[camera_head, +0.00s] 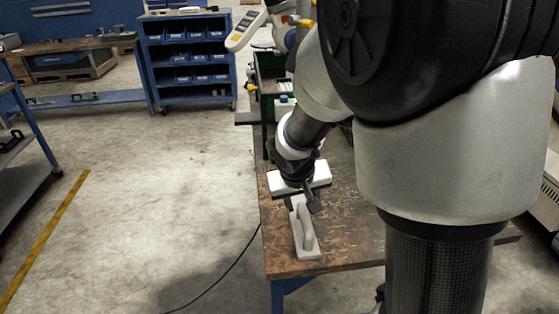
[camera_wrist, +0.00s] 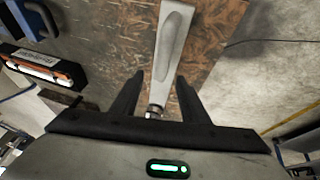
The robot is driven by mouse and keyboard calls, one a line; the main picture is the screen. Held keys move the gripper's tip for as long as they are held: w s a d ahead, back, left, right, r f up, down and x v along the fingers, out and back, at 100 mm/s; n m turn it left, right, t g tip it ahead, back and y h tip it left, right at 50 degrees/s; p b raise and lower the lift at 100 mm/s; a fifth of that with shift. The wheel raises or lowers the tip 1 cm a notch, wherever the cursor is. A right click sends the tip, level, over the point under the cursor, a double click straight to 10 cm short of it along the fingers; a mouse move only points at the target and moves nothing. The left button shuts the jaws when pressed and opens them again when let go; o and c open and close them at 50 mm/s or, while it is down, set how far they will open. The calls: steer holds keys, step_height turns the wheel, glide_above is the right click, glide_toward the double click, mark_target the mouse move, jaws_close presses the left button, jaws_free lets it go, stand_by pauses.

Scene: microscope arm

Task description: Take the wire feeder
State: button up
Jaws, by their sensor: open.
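A pale grey tool with a raised, rounded handle (camera_head: 306,240) lies on the wooden table top near its left front corner. It is likely the wire feeder, but its shape alone does not confirm this. It also shows in the wrist view (camera_wrist: 171,45), running from the top edge down between my fingers, with a small metal fitting at its near end. My gripper (camera_head: 301,207) is over the tool's far end, and its white body hides part of it. In the wrist view my gripper (camera_wrist: 160,76) is open, one black finger on each side of the tool, with gaps visible.
The worn wooden table (camera_head: 350,230) has bare room right of the tool. An orange and black device (camera_wrist: 42,66) lies left of the fingers in the wrist view. A thin black cable (camera_head: 228,272) runs on the floor. A blue bin shelf (camera_head: 187,60) stands farther back.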

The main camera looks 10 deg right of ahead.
mark_target(303, 210)
steer(key=shift+b+x, duration=0.45)
steer(key=shift+x, duration=2.65)
steer(key=shift+s+a, duration=0.1)
steer(key=shift+a, duration=0.1)
jaws_close()
steer(key=shift+r, duration=0.1)
